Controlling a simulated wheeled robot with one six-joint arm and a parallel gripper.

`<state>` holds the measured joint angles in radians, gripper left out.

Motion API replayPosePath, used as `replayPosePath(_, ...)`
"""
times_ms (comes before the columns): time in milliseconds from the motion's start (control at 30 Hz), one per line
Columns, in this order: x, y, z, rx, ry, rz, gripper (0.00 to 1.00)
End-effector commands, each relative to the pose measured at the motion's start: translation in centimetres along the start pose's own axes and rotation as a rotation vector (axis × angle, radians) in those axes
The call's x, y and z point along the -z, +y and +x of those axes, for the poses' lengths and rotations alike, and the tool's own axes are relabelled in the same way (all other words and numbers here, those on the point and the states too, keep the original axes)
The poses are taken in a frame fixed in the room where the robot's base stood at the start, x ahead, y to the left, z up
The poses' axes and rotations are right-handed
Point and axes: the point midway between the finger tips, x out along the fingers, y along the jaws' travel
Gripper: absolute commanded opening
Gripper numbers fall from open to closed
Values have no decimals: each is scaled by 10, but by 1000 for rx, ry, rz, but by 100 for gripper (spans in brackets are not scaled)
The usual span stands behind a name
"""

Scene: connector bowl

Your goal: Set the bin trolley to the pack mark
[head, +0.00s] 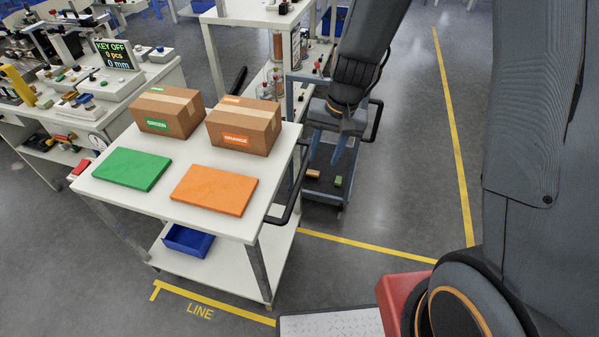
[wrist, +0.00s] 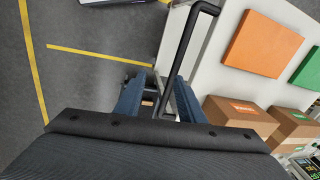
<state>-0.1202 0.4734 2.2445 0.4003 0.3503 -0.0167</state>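A white trolley (head: 262,225) with a black handle (head: 292,190) on its right side stands before me. A blue bin (head: 188,240) sits on its lower shelf. Its top carries two cardboard boxes, a green pad and an orange pad. My gripper (head: 331,153) is near its back right corner, pointing down, fingers apart. In the wrist view, the black handle (wrist: 182,62) runs into the gap between my fingers (wrist: 158,100); I cannot tell whether they touch it. The yellow floor mark reading LINE (head: 200,309) lies at its front foot. No mark reading PACK is visible.
A grey-blue trolley (head: 323,190) with small orange and green parts stands behind my gripper. Yellow lines (head: 455,140) cross the floor. Open grey floor lies right of the trolleys.

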Motion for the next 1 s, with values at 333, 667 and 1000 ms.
replayPosePath(333, 18, -39, 54, 32, -25, 111, 36)
replayPosePath(667, 17, -42, 89, 32, -28, 118, 36)
replayPosePath(1000, 17, -43, 128, 33, -27, 116, 36)
